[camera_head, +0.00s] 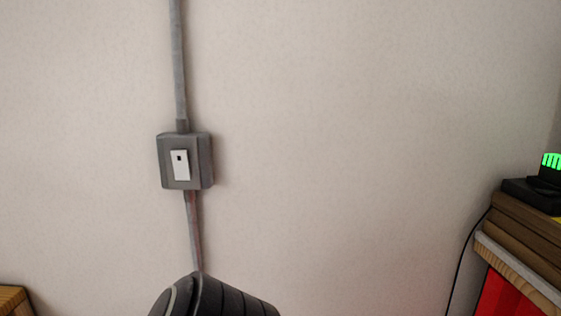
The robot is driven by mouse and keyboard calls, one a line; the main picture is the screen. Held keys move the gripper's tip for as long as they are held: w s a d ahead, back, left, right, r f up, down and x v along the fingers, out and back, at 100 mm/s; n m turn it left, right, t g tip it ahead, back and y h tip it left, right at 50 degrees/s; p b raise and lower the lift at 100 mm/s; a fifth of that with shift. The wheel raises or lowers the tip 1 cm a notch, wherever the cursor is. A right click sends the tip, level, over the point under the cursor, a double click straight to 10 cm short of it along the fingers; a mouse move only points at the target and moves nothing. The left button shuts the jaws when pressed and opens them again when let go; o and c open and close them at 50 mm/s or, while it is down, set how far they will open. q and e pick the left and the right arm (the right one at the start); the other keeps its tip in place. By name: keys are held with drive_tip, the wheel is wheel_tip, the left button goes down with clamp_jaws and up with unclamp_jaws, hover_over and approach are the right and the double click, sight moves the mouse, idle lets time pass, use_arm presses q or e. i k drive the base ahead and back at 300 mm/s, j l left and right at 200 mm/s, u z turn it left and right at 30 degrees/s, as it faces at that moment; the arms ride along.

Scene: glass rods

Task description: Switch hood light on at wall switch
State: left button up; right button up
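The wall switch (181,165) is a white rocker plate with a small dark mark, set in a grey box (205,161) on the pale wall, left of the middle of the head view. A grey conduit (179,60) comes down into the box from above, and another length leaves it below. Nothing covers or touches the switch. The hood light itself is not in view.
At the right edge, a black device with a green lit part (551,161) stands on stacked wooden boards (520,232), with a red panel (505,298) below. A black cable (461,258) hangs beside them. A wooden corner (12,300) shows at lower left. The wall between is bare.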

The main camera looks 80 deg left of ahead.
sight(180, 160)
drive_tip(key=u, duration=3.1)
